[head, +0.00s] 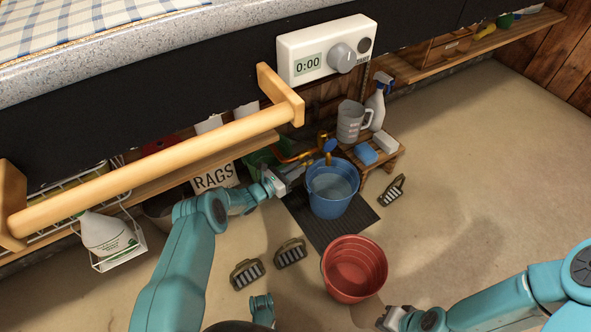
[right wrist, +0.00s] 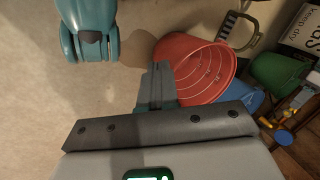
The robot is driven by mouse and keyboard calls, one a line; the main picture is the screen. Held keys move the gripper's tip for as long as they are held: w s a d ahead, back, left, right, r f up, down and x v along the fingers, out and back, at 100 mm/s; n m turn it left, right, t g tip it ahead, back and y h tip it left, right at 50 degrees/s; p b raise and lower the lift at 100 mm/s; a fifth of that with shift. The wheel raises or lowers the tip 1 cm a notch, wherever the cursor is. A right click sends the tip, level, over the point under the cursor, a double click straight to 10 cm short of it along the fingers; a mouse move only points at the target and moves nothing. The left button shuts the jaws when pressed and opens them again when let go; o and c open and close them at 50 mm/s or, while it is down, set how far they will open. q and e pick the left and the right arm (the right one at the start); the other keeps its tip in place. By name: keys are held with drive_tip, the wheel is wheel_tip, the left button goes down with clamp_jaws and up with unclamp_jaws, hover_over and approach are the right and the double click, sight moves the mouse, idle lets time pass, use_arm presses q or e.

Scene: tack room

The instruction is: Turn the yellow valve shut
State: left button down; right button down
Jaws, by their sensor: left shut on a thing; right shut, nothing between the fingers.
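The yellow valve (right wrist: 288,113) shows small in the right wrist view, among the pipework at the blue bucket. In the head view, copper-orange pipe (head: 296,155) and a blue knob (head: 330,145) show behind that bucket. My left gripper (head: 301,168) reaches in at the bucket's left rim and is shut on what looks like the yellow valve; its fingers hide most of the grip. My right gripper (head: 385,320) is shut and empty, low over the floor in front of the red bucket; its closed fingers also show in the right wrist view (right wrist: 158,85).
The blue bucket (head: 332,205) stands on a dark mat (head: 345,236). A wooden stool (head: 385,160) holds a jug and spray bottle. A wooden rail (head: 150,165) crosses above.

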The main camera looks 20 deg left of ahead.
sight(307, 162)
use_arm(q)
drive_tip(key=shift+r+g+y+p, duration=0.4)
drive_tip(key=shift+r+g+p, duration=0.2)
drive_tip(key=shift+p, duration=0.4)
drive_tip(key=shift+w+d+r+g+y+p, duration=0.15)
drive_tip(key=shift+r+g+y+p, duration=0.4)
drive_tip(key=shift+g+p, duration=0.35)
drive_tip(key=shift+r+g+y, duration=0.1)
drive_tip(key=shift+g+y, duration=0.35)
drive_tip(key=shift+g, duration=0.05)
drive_tip(key=shift+w+d+r+m+g+y, duration=0.25)
drive_tip(key=shift+g+y, duration=0.25)
drive_tip(key=shift+g, duration=0.3)
use_arm(e)
drive_tip(key=shift+g, duration=0.3)
drive_tip(key=shift+s+a+r, duration=0.1)
drive_tip(key=shift+s+r, duration=0.2)
drive_tip(key=shift+r, duration=0.35)
drive_tip(key=shift+s+a+r, duration=0.15)
drive_tip(key=shift+s+r, duration=0.15)
drive_tip(key=shift+r, duration=0.4)
drive_tip(key=shift+s+a+r, duration=0.1)
drive_tip(key=shift+s+r, duration=0.2)
drive_tip(key=shift+r, duration=0.35)
use_arm(q)
drive_tip(key=c, duration=1.4)
unclamp_jaws()
drive_tip(key=shift+r, duration=0.1)
